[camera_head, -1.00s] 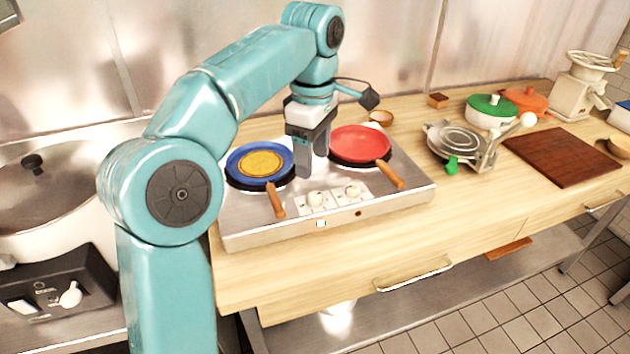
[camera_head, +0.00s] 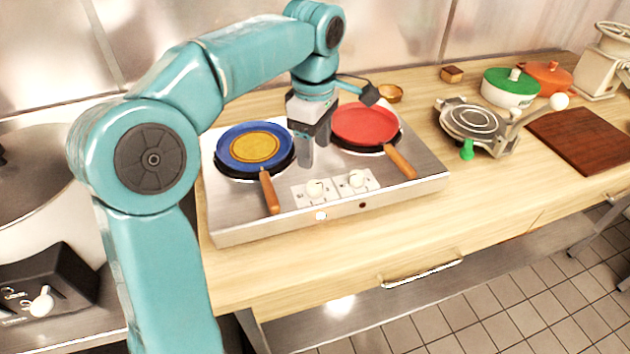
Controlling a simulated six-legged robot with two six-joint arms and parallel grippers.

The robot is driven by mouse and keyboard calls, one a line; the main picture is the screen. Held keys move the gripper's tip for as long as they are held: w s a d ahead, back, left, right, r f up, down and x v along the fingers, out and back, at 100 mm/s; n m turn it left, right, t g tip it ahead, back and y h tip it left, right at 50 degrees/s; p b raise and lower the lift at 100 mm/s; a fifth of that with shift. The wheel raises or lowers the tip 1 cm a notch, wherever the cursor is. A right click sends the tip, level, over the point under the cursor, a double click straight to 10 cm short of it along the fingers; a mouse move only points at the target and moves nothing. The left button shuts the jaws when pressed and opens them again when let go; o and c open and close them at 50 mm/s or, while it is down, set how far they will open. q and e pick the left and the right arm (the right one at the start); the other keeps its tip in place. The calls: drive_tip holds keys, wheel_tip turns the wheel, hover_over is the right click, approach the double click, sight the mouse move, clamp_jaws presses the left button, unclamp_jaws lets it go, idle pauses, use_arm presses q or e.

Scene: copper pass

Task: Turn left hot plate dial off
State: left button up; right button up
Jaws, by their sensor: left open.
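The steel hot plate unit (camera_head: 236,223) sits on the wooden counter. Its left dial (camera_head: 315,188) and right dial (camera_head: 356,178) are white knobs on white plates at the front. I cannot tell their settings. A blue pan (camera_head: 229,147) with a yellow disc in it stands on the left plate, and a red pan (camera_head: 366,124) stands on the right plate. My left gripper (camera_head: 315,160) points down, open and empty, between the two pans. It is above and behind the left dial, apart from it. My right gripper is not in view.
The pans' wooden handles (camera_head: 270,192) point toward the front, on either side of the dials. A waffle-iron-like appliance (camera_head: 475,122), a green-lidded pot (camera_head: 511,87) and a brown board (camera_head: 583,138) stand to the right. The counter's front strip is clear.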

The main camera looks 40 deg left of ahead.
sight(314, 184)
use_arm(q)
wheel_tip(314, 184, down, 10)
drive_tip(key=shift+w+d+r+b, duration=0.1)
drive_tip(key=shift+r+b, duration=0.1)
drive_tip(key=shift+b, duration=0.3)
drive_tip(key=shift+s+r, duration=0.1)
drive_tip(key=shift+s, duration=0.15)
drive_tip(key=shift+w, duration=0.2)
drive_tip(key=c, duration=1)
